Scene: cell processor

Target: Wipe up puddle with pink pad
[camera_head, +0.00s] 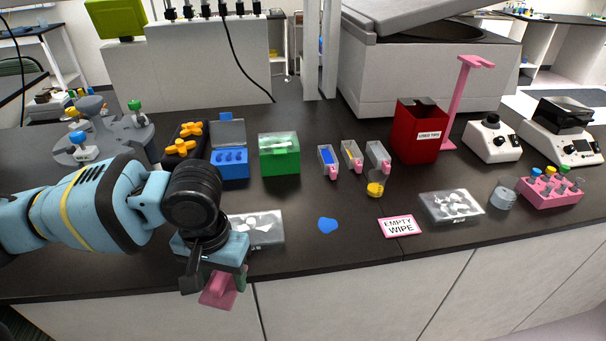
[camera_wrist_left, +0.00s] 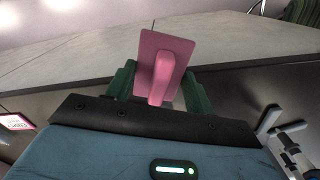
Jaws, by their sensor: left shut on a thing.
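My left gripper (camera_head: 212,281) is at the front left of the counter in the head view, shut on the pink pad (camera_head: 219,291). The pad also shows in the left wrist view (camera_wrist_left: 172,52), its handle between the green fingers (camera_wrist_left: 160,86) and its flat plate outward. In the head view the pad appears at the counter's front edge; whether it touches anything is unclear. The blue puddle (camera_head: 327,225) lies on the dark counter, right of the gripper and apart from it. My right gripper is not in view.
A clear box (camera_head: 262,229) with white pieces is partly behind my left gripper. A pink-edged "EMPTY WIPE" card (camera_head: 400,227) lies right of the puddle. A red bin (camera_head: 419,134), blue box (camera_head: 231,165) and green box (camera_head: 279,158) stand farther back. The counter around the puddle is clear.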

